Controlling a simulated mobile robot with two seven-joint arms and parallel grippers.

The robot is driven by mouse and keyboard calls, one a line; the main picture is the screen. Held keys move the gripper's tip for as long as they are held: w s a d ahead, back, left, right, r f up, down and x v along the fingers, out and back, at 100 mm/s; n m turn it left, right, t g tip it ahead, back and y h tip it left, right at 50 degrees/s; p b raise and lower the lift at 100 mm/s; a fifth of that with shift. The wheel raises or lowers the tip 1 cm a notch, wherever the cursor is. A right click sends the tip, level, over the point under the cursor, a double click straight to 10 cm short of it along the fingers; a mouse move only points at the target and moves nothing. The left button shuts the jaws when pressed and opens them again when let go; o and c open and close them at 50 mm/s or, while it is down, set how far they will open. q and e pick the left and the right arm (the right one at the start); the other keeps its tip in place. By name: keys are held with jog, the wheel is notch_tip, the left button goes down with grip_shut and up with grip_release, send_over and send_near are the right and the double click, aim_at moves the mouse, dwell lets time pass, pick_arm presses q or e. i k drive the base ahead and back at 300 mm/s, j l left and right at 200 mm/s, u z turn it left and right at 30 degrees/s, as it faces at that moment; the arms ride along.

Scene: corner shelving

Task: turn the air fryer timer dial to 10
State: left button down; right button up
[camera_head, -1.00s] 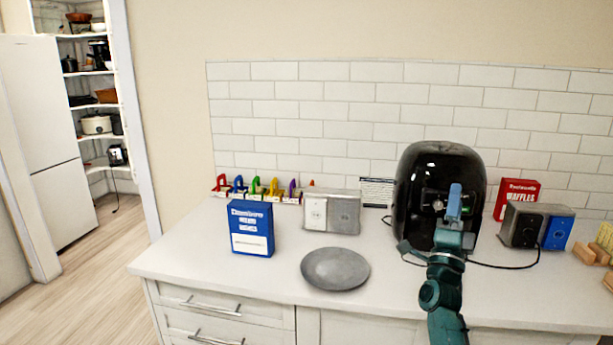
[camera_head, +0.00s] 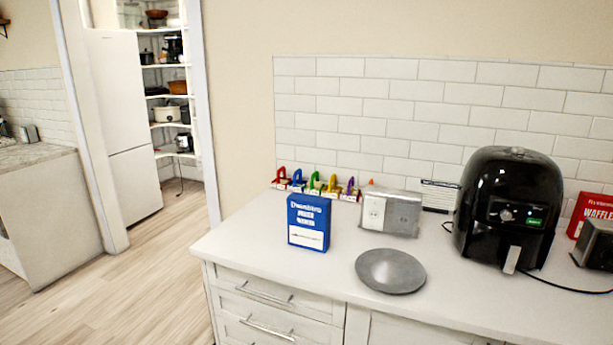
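The black air fryer (camera_head: 508,196) stands on the counter at the right, against the tiled wall, with its front facing me. Its round silver timer dial (camera_head: 506,215) sits on the front panel, left of a small lit green display (camera_head: 534,222). The dial's setting is too small to read. The drawer handle (camera_head: 512,260) points down and forward below the panel. Neither of my grippers is in view.
A grey plate (camera_head: 390,270), a blue box (camera_head: 308,222) and a grey outlet box (camera_head: 390,212) stand left of the fryer. A red waffle box (camera_head: 592,208) and a dark appliance (camera_head: 596,245) stand right of it. A cord runs along the counter. Open floor (camera_head: 150,270) lies at left.

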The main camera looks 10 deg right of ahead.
aim_at(506, 215)
jog(key=z, duration=1.3)
